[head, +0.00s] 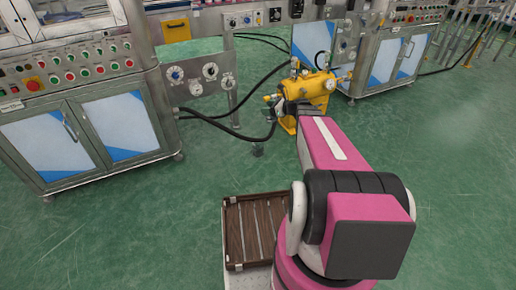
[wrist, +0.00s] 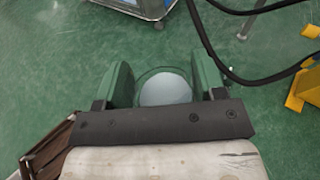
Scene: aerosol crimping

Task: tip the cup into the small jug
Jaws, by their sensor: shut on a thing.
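My gripper (wrist: 162,80) shows in the wrist view, with one green finger on each side of a round, pale grey-white thing (wrist: 165,91). This looks like the cup, seen from above with a greenish rim; its contents cannot be told. My gripper is shut on it, above the green floor. In the head view my pink arm reaches forward and hides the cup; only dark parts at the arm's end show, in front of the yellow machine. I cannot make out the small jug in either view.
A yellow machine (head: 318,86) with hoses stands beyond my arm. A slatted wooden tray (head: 226,235) lies near me, left of my base. Steel control cabinets (head: 150,110) stand at left and right (head: 372,80).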

